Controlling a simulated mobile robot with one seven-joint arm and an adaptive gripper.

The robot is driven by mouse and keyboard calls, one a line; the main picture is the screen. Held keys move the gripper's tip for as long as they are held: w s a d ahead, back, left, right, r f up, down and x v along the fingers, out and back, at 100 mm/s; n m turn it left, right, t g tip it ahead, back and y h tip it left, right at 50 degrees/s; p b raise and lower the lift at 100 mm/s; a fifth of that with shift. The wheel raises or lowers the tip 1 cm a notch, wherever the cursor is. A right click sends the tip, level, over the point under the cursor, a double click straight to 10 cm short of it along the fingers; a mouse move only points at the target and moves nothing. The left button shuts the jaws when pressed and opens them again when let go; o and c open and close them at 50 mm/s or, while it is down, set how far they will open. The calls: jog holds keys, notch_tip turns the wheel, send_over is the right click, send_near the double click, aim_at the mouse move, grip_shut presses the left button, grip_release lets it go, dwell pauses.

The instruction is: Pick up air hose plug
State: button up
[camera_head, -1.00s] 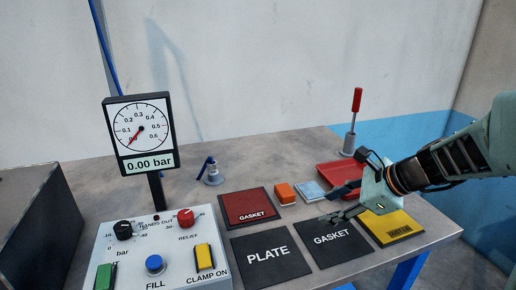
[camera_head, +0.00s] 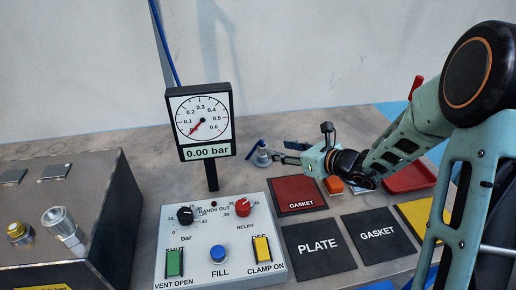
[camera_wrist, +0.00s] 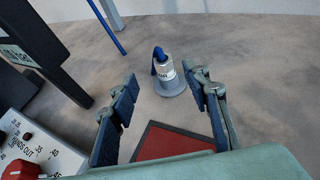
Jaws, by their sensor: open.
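The air hose plug (camera_head: 262,153) stands upright in a round grey base on the table, with a blue hose end curving at its top. In the wrist view the plug (camera_wrist: 164,70) is a pale metal cylinder seen ahead, between the two fingers in the picture. My gripper (camera_head: 283,152) is to the right of the plug in the head view, its fingers pointing left toward it. The gripper (camera_wrist: 160,78) is open and empty, with dark blue finger pads. The plug stands apart beyond the fingertips; the exact gap is hard to tell.
A gauge on a post (camera_head: 203,120) and a control box (camera_head: 218,245) stand left of the plug. A red gasket mat (camera_head: 299,194) lies near the gripper. Black plate (camera_head: 319,246) and gasket (camera_head: 377,235) mats lie in front. A red tray (camera_head: 408,180) is at right.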

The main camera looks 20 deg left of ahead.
aim_at(265, 147)
jog(key=x, duration=0.9)
jog(key=shift+d+f, duration=0.25)
jog(key=shift+f, duration=0.05)
grip_shut()
